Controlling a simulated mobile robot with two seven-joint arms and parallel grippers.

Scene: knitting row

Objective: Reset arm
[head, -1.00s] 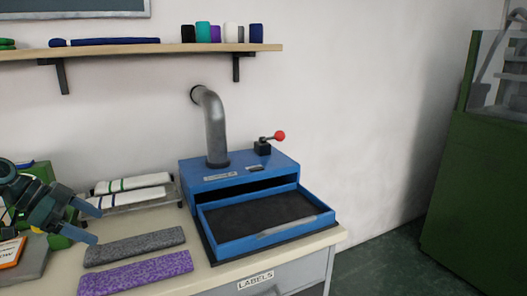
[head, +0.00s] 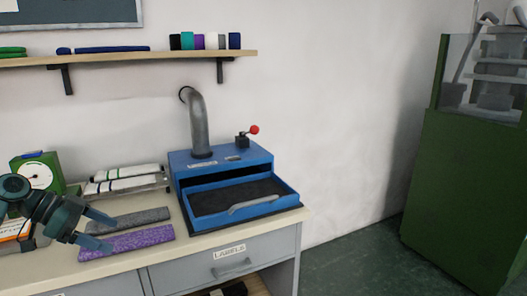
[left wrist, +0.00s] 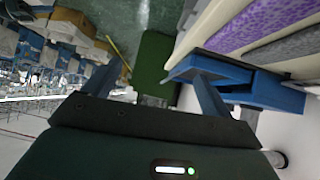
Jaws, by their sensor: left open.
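My left gripper (head: 101,229) comes in from the left in the head view, with its two blue-grey fingers apart and nothing between them. It is over the left part of the bench, in front of the grey folded fabric (head: 128,221) and overlapping the purple folded fabric (head: 130,242) in the picture. In the left wrist view its fingers (left wrist: 220,100) are spread and empty, with the purple fabric (left wrist: 250,18) and grey fabric (left wrist: 290,45) beyond. My right gripper is not in view.
A blue press box (head: 220,160) with its drawer tray (head: 240,204) pulled out stands on the bench. White rolls (head: 128,178) lie on a rack. A green dial scale (head: 38,174) is at left. A shelf (head: 130,58) hangs above. A green machine (head: 465,190) stands right, beyond open floor.

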